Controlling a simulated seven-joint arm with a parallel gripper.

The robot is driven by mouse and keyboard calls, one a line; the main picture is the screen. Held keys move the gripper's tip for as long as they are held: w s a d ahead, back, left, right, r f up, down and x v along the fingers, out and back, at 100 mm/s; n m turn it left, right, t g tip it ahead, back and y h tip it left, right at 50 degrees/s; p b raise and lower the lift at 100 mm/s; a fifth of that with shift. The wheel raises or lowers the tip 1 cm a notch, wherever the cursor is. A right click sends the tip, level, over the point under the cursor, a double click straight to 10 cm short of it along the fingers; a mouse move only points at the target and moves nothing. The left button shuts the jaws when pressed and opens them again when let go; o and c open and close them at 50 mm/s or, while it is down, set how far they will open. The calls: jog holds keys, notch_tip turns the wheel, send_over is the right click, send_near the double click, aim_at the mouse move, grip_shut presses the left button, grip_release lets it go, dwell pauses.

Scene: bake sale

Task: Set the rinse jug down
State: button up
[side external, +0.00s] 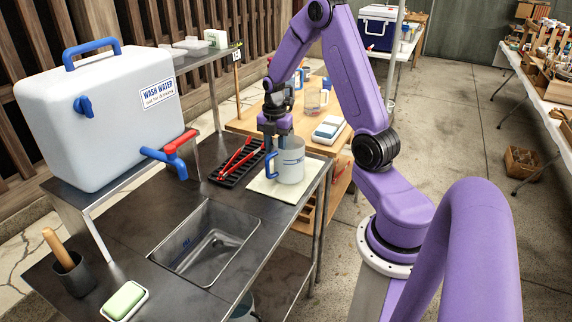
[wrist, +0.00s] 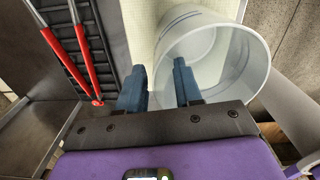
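The rinse jug (side external: 291,162), pale and translucent, stands upright on a cream mat (side external: 262,188) at the far end of the steel sink table. My gripper (side external: 271,152) points down at the jug's left side. In the wrist view my gripper (wrist: 160,85) has its two blue-grey fingers apart, with a clear gap. The right finger overlaps the left part of the open-topped jug (wrist: 235,55). I cannot tell whether either finger touches it. The handle is not clear there.
A black rack with red-handled tongs (side external: 238,160) lies left of the mat. The sink basin (side external: 205,240) is nearer the camera. A white wash-water container (side external: 100,120) with a red-and-blue tap stands left. A wooden table (side external: 255,122) behind holds another jug (side external: 315,100) and a scale.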

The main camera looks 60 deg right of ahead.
grip_shut()
